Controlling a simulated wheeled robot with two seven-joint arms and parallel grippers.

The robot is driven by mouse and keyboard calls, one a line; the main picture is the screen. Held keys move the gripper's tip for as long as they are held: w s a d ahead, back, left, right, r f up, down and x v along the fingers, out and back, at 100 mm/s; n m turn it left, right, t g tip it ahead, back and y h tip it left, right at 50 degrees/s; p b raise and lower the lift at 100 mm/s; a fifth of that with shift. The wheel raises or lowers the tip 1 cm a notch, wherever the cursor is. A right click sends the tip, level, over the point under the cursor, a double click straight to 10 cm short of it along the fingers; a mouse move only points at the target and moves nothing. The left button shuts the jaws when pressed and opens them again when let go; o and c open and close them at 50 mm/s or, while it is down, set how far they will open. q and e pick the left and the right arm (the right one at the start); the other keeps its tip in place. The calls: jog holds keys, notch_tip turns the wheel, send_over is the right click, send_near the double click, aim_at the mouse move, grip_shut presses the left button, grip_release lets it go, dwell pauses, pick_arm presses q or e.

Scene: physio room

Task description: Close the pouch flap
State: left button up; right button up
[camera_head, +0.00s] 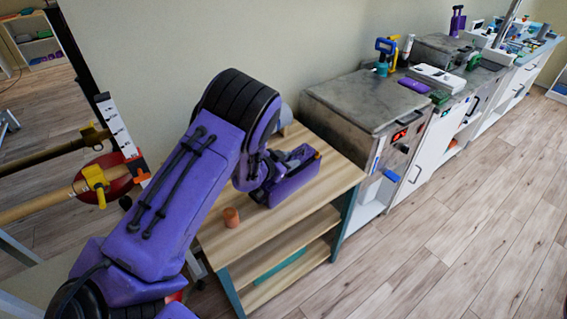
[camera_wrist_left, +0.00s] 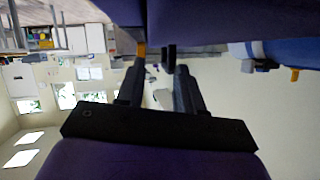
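My left arm comes in from the left in the head view and bends down over the wooden table. My left gripper (camera_head: 288,174) is at its end, a purple and grey shape low over or at the tabletop. In the left wrist view its two dark fingers (camera_wrist_left: 160,85) stand apart with a gap between them. A purple surface fills the top edge of that view; I cannot tell what it is. I cannot clearly make out a pouch or its flap; my arm and hand hide part of the table. My right gripper is not in view.
A small orange-brown cup (camera_head: 232,217) stands on the wooden table (camera_head: 250,240), left of my gripper. A grey-topped cabinet (camera_head: 365,100) stands just behind it, with a counter of tools further right. Yellow and red fittings on wooden bars are at left. The floor at right is clear.

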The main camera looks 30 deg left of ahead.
pick_arm(q)
notch_tip(320, 180, up, 3)
jog(key=b, duration=0.2)
send_over(271, 183)
jog(key=shift+s+r, duration=0.1)
jog(key=shift+r, duration=0.05)
